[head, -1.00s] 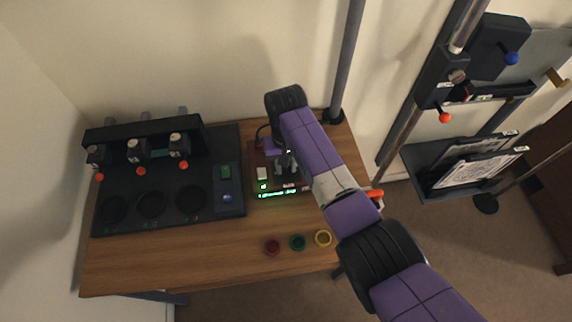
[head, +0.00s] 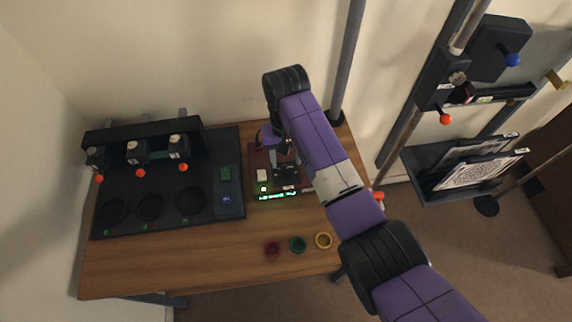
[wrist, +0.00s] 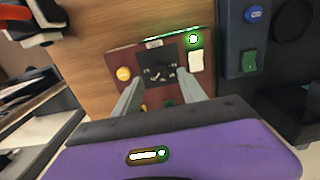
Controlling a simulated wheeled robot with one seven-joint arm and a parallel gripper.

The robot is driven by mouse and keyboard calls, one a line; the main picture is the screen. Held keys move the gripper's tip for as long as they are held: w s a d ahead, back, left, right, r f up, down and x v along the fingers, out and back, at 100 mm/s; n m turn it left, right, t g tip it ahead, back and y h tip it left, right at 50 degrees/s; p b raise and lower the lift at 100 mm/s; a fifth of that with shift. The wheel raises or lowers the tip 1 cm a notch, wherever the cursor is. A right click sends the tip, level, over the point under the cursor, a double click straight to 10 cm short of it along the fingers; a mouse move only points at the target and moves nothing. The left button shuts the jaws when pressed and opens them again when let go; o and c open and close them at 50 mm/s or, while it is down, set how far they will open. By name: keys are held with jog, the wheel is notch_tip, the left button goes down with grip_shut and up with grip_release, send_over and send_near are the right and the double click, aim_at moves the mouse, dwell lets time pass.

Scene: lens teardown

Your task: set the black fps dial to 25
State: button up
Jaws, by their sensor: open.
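The black fps dial (wrist: 158,73) sits on a dark red control box (wrist: 108,66), with pale markings on and around it that are too small to read. In the head view the box (head: 256,160) stands on the wooden table, partly behind my arm. My gripper (wrist: 160,80) is open and empty. Its two grey fingers point at the box, one on each side of the dial in the wrist view. They appear apart from the dial, but the exact gap is unclear. A lit green display (head: 277,196) runs along the box's front edge; its text is unreadable.
Beside the dial are a yellow knob (wrist: 124,73), a white rocker switch (wrist: 196,61) and a green light (wrist: 193,39). A dark station (head: 232,208) stands left of the box.

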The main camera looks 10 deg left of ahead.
jog(key=shift+r, duration=1.35)
